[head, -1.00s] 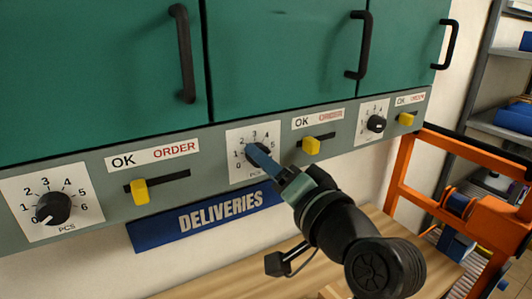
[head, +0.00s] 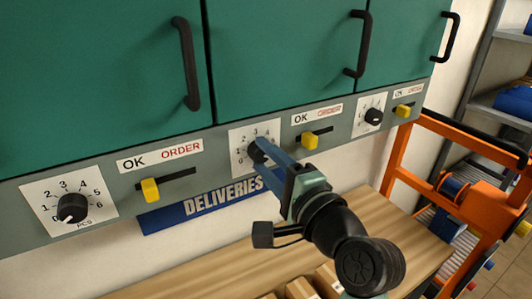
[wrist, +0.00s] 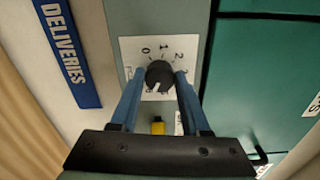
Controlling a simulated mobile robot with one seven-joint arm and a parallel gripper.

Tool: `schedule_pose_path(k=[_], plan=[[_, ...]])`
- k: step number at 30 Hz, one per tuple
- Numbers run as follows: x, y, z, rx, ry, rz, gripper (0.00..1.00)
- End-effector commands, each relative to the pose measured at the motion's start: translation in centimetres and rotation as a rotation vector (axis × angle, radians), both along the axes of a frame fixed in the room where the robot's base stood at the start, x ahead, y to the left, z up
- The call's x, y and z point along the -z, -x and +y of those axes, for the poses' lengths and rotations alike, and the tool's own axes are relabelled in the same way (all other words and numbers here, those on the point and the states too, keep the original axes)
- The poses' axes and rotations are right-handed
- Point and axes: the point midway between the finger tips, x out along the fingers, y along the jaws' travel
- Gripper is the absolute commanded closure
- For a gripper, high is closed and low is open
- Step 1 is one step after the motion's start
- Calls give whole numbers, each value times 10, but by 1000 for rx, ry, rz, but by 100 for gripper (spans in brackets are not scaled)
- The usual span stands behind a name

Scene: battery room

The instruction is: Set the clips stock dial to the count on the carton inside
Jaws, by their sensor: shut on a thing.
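The middle dial (head: 256,157) is a black knob on a white numbered plate (head: 274,131) under the green cupboard. My gripper (head: 262,150) is shut on this knob. In the wrist view, the blue fingers stand on either side of the knob (wrist: 158,74), and 0, 1 and 2 are readable above it. A white mark shows on the knob's lower part; the number it points at is unclear. The left dial (head: 72,208) points near 0. The right dial (head: 373,116) is too small to read. No clips label is readable. The cupboard doors (head: 285,60) are shut, hiding the inside.
Yellow sliders (head: 150,190), (head: 309,140) and (head: 403,110) sit at the left of their slots. A DELIVERIES sign (head: 205,207) hangs below. Cartons (head: 301,289) stand on the wooden bench (head: 190,280). An orange frame (head: 405,150) and shelving (head: 490,75) are at right.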

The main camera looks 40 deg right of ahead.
Motion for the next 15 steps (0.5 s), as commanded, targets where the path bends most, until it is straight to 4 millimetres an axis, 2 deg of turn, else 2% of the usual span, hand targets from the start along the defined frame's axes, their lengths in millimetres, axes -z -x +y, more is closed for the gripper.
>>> schedule_pose_path(k=[15], plan=[[1, 0, 0, -1, -44, -8, 100]])
